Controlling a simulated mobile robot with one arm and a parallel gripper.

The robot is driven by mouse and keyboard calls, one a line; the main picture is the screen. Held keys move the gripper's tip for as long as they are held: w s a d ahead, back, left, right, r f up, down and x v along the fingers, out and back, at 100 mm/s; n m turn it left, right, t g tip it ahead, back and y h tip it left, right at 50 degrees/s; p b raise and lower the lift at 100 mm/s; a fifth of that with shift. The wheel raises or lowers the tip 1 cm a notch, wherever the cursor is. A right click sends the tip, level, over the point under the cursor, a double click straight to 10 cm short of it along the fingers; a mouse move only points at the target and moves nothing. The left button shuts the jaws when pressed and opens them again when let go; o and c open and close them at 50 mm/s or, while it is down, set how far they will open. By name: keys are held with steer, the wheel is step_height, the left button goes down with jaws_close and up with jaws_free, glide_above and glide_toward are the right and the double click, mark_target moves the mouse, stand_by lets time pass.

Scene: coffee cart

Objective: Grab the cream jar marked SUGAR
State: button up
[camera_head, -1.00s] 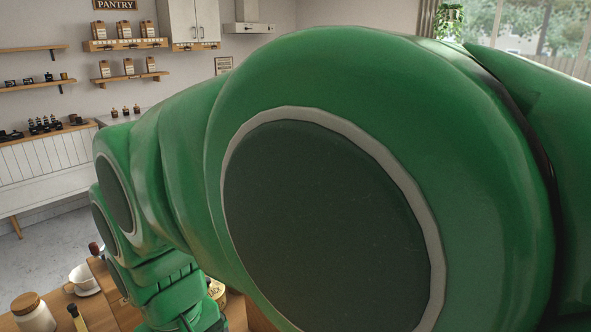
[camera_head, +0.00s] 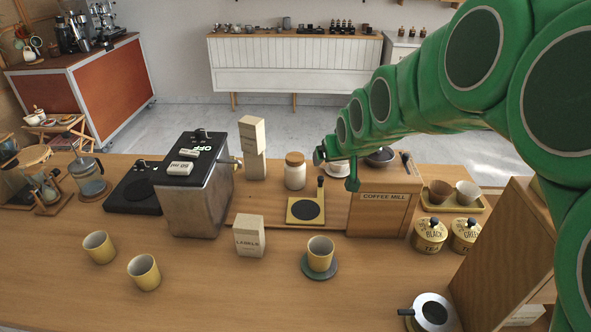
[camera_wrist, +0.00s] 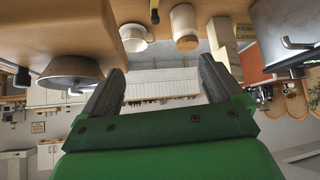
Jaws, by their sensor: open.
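A cream jar (camera_head: 295,172) with a cork lid stands on the counter behind the scale, left of my gripper. No SUGAR lettering is readable on it. It also shows in the wrist view (camera_wrist: 185,28), upside down, at the top. My gripper (camera_wrist: 163,68) is open and empty, its two grey fingers spread apart. In the head view the end of my arm (camera_head: 336,164) is right of the jar, near the white cup (camera_head: 340,170), apart from the jar.
The coffee mill box (camera_head: 380,212) is right of the jar. A tall carton (camera_head: 253,150) and the metal machine (camera_head: 196,192) are left of it. The scale (camera_head: 305,211), a LABELS box (camera_head: 249,240) and a tan cup (camera_head: 320,254) are in front. The front counter has bare patches.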

steer(key=w+a+n+t+y, duration=0.1)
steer(key=w+a+t+y, duration=0.1)
steer(key=w+a, duration=0.35)
steer(key=w+a+t+y, duration=0.1)
steer(key=w+a+t, duration=0.2)
steer(key=w, duration=0.5)
glide_toward(293, 153)
steer(key=shift+w+a+f, duration=0.1)
steer(key=shift+w+f, duration=0.3)
steer(key=shift+f, duration=0.2)
steer(key=shift+w+a+f, duration=0.1)
steer(key=shift+w+f, duration=0.3)
steer(key=shift+f, duration=0.15)
steer(key=shift+x, duration=3.4)
steer(key=shift+w+a, duration=0.2)
steer(key=shift+w, duration=0.15)
steer(key=c, duration=1.5)
steer(key=shift+o, duration=0.2)
steer(key=shift+r, duration=0.1)
steer(key=shift+r, duration=0.6)
steer(key=s+d+r, duration=0.3)
steer(key=s+r, duration=0.9)
steer(key=s, duration=0.1)
steer(key=shift+s+d, duration=0.2)
steer(key=shift+s, duration=0.05)
